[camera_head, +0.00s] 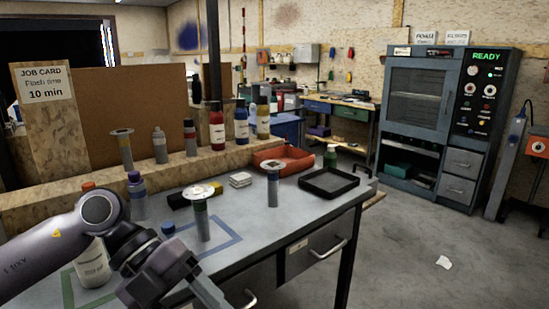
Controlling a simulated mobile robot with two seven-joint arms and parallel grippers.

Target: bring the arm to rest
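My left arm comes in from the left, low over the near part of the bench (285,215). My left gripper (208,294) is at the bottom edge of the picture, partly cut off, in front of the bench. I cannot tell whether its fingers are open or shut. No held thing shows at it. My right arm and gripper are not in view. A white bottle (93,265) with an orange cap stands partly behind my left arm, in a green outlined square.
A grey cylinder with a disc top (202,222) stands near a blue cap (168,228). A black tray (328,183), an orange tray (296,163) and a second cylinder (272,190) are farther back. Bottles line a ledge (180,167). Floor (410,250) right of the bench is mostly clear.

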